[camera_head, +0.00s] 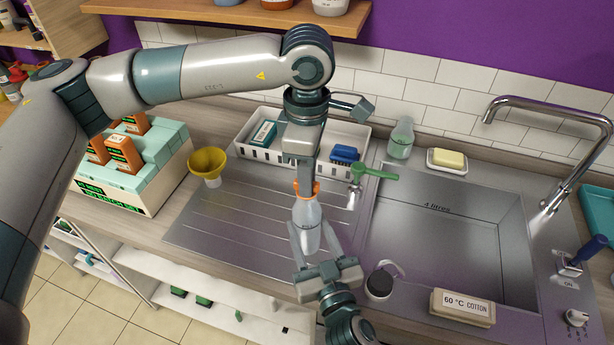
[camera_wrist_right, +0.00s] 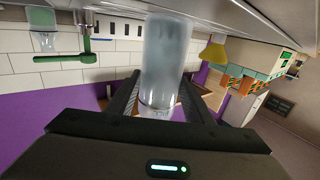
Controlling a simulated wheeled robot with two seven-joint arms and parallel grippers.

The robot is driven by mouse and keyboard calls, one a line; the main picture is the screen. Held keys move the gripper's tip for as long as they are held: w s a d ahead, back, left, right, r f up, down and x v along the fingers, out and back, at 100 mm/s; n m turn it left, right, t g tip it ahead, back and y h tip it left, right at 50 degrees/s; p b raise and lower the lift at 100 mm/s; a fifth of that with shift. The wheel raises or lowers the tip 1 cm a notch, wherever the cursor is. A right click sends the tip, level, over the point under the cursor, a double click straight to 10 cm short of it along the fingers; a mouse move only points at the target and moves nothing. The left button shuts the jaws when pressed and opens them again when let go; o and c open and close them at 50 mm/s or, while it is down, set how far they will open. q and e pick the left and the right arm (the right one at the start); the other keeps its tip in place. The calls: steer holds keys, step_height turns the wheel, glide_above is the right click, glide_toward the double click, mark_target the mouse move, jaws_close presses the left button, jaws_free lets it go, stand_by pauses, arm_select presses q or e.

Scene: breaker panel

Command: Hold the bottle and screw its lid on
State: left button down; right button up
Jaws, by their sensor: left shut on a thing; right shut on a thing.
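The bottle (camera_head: 306,220) is pale and translucent, held over the ribbed drainboard beside the sink. It also shows in the right wrist view (camera_wrist_right: 166,60) between the two dark fingers. My right gripper (camera_head: 313,238) comes in from below and is shut on the bottle's body. An orange lid (camera_head: 306,190) is at the bottle's top end. My left gripper (camera_head: 304,178) reaches down from above and is shut on the lid, in line with the bottle. The fingers partly hide the lid, so I cannot tell how far it sits on the neck.
A yellow funnel (camera_head: 208,163) stands left on the drainboard. A white basket (camera_head: 268,153) lies behind. A green-handled tool (camera_head: 375,173) is close on the right. The sink (camera_head: 450,245), tap (camera_head: 545,110) and a "60 °C COTTON" block (camera_head: 462,306) are farther right.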

arm_select(q)
steer(key=c, duration=1.7)
jaws_free()
steer(key=shift+a+f, duration=0.1)
arm_select(e)
steer(key=shift+r, duration=0.1)
arm_select(q)
step_height(320, 180, up, 12)
steer(key=shift+r, duration=0.1)
arm_select(e)
steer(key=o, duration=1.2)
